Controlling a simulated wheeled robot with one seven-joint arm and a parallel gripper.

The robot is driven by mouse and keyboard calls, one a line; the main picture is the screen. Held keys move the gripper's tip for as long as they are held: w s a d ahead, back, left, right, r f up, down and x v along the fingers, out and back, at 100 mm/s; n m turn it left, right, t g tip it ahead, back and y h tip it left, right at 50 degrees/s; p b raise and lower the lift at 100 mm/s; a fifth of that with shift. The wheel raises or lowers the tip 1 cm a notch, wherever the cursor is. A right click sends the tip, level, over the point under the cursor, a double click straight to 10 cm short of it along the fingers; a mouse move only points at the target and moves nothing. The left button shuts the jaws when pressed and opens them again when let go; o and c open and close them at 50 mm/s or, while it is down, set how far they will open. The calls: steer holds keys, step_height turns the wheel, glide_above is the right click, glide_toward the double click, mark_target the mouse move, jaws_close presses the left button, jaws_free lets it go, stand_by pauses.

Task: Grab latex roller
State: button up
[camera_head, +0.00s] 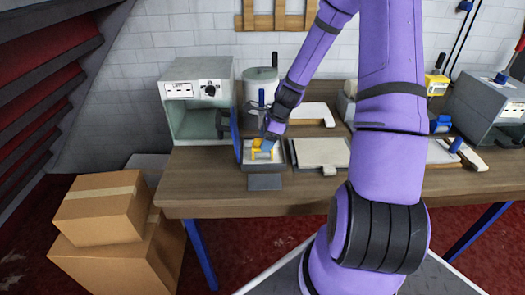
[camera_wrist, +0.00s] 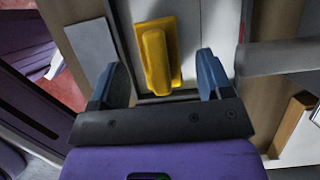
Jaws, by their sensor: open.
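A yellow tool with a long raised handle (camera_wrist: 157,60), probably the latex roller, lies in a shallow pale tray (camera_wrist: 208,28). In the head view the yellow tool (camera_head: 261,155) shows in the tray (camera_head: 281,163) near the table's front edge, partly covered by my gripper. My gripper (camera_wrist: 161,82) is open with its blue fingers apart. In the wrist view the yellow tool lies between and just beyond the fingertips, with a gap on both sides. In the head view my gripper (camera_head: 268,142) is over the tray; I cannot tell whether it touches the tool.
A blue upright panel (camera_head: 236,139) stands at the tray's left. A grey open-fronted box (camera_head: 197,105) and a lidded pot (camera_head: 261,84) stand behind. A pale flat board (camera_head: 321,151) lies to the right. Cardboard boxes (camera_head: 105,205) stand on the floor left of the table (camera_head: 200,195).

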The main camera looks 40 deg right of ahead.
mark_target(256, 154)
steer(key=shift+x, duration=1.35)
steer(key=c, duration=1.2)
steer(key=shift+r, duration=0.15)
